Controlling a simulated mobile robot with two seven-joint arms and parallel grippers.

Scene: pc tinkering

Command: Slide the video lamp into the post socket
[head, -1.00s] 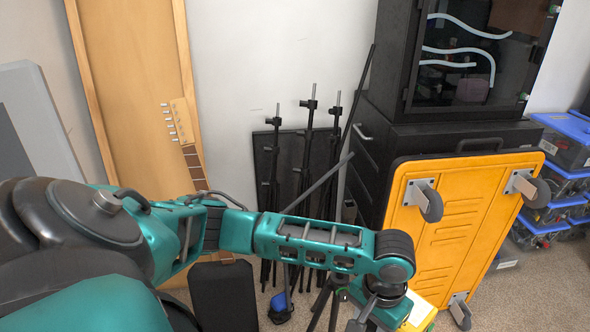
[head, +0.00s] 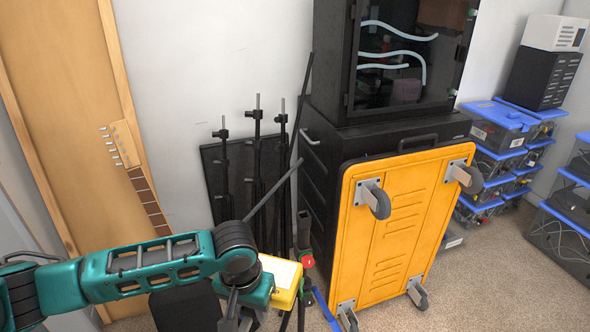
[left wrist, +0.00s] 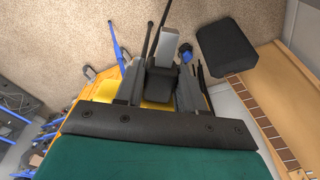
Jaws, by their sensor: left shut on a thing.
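The video lamp appears to be the bright yellow block with a white panel (head: 283,277), at my left wrist in the head view. My left gripper (head: 237,312) is mostly hidden under its wrist there. I cannot tell whether lamp and post touch. My right gripper is out of view.
A yellow wheeled cart (head: 392,225) leans on the black cabinet (head: 395,140), close right of the lamp. Dark stands (head: 257,170) lean on the wall behind. A guitar neck (head: 145,190) is at left. Blue-lidded bins (head: 500,125) stand at right; carpet before them is clear.

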